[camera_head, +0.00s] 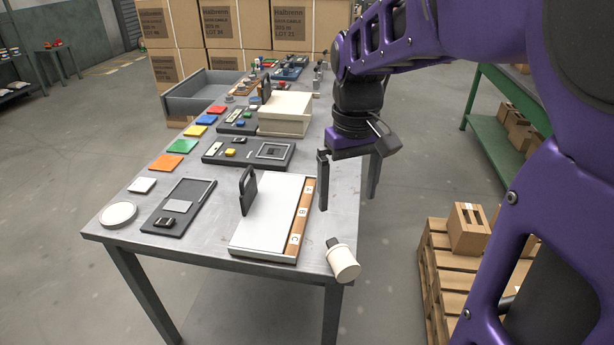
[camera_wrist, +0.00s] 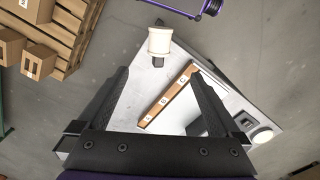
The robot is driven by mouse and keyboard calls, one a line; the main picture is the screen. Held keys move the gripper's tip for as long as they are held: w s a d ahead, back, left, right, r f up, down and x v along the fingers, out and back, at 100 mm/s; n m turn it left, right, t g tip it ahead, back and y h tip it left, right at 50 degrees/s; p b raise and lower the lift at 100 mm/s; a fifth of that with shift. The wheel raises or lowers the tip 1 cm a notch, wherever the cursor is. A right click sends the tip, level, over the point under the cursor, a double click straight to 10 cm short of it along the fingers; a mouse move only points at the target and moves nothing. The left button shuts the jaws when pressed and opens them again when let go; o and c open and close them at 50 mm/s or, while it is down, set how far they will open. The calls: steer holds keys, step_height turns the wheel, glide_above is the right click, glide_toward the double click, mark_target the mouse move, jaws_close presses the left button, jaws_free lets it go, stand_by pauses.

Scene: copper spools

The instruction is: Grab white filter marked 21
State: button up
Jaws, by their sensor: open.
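A white cylinder with a short dark stub (camera_head: 343,264), which looks like the white filter, is at the front right corner of the grey table (camera_head: 205,248). It seems to lie on its side, and no number can be read on it. It also shows at the top of the wrist view (camera_wrist: 160,40), beyond the fingertips. My gripper (camera_head: 348,202) is open and empty, above the table's right edge, behind and above the filter. Its two dark fingers also show spread apart in the wrist view (camera_wrist: 160,76).
A white board with a lettered wooden strip (camera_head: 297,226) and an upright black handle (camera_head: 248,190) lies left of the filter. A white round dish (camera_head: 118,214) and a dark tray (camera_head: 180,207) are farther left. A pallet with boxes (camera_head: 440,262) stands on the floor right of the table.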

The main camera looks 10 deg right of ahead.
mark_target(343, 253)
step_height(343, 253, down, 17)
steer(key=b, duration=0.3)
steer(key=shift+s+d+r+b, duration=0.1)
steer(key=shift+r+b, duration=0.05)
steer(key=shift+b, duration=0.15)
